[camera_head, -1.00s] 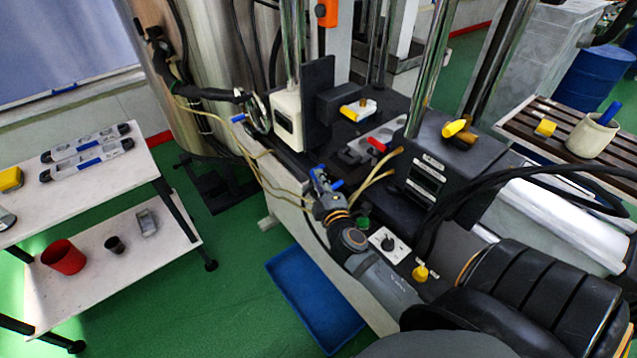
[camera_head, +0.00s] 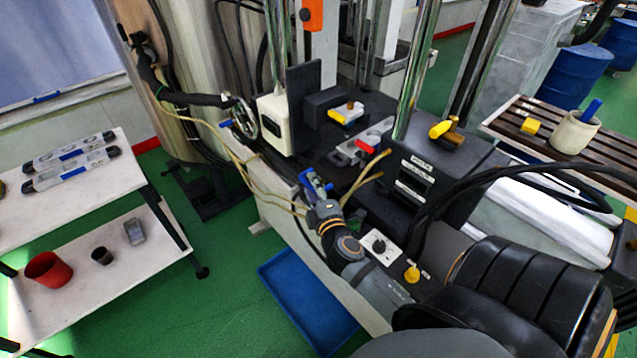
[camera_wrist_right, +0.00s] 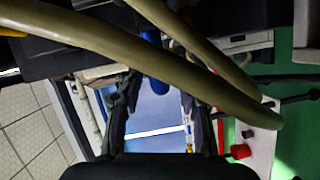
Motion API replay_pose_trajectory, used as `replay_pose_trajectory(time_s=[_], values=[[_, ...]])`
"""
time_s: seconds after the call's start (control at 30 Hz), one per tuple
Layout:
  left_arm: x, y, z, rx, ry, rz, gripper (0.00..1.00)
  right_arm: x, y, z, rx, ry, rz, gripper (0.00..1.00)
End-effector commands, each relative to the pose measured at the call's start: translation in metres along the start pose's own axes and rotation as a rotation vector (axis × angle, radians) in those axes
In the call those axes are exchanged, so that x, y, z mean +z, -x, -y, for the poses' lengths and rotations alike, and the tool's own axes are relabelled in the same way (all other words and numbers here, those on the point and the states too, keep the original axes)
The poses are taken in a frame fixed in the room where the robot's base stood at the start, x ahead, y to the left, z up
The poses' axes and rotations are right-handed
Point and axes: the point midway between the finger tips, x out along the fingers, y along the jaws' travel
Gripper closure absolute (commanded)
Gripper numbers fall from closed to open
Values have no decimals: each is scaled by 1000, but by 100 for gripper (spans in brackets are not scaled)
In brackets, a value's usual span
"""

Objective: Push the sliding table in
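The sliding table is the dark plate (camera_head: 345,172) on the machine bed. A grey metal mould with a red handle (camera_head: 365,147) sits on or beside it. My right gripper (camera_head: 318,183) is low at the plate's near edge, and a blue handle shows at its fingers. Whether they touch is unclear. In the right wrist view, the fingers (camera_wrist_right: 160,95) stand apart with a gap between them. A blue part (camera_wrist_right: 154,58) shows just beyond the gap, and nothing is clearly gripped. My left gripper is out of view.
Tan hoses (camera_head: 364,178) pass close to my right gripper and cross the wrist view. A dark column block (camera_head: 440,165) stands to the right. A blue tray (camera_head: 305,300) lies on the floor.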

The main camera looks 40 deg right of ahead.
Motion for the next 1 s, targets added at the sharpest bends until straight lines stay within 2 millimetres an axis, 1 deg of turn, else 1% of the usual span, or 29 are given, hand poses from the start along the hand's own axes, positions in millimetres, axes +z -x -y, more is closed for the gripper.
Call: replay_pose_trajectory(time_s=[0.03, 0.2, 0.3, 0.4, 0.5, 0.57, 1.0], values=[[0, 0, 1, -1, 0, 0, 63, 1, 12, 1, -4, -1, 1, 63], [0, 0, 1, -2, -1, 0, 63, 1, 55, 2, -6, -3, 4, 63], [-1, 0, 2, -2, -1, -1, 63, 1, 76, 0, -4, -1, 4, 63], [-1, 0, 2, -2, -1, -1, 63, 1, 92, 0, -2, -2, 3, 63], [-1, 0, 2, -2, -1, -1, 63, 0, 100, 0, -1, 0, 2, 63], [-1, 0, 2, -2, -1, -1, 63, 0, 102, 0, 0, 0, 1, 63], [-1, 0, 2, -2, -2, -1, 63, 0, 102, -1, 0, 1, 0, 63]])
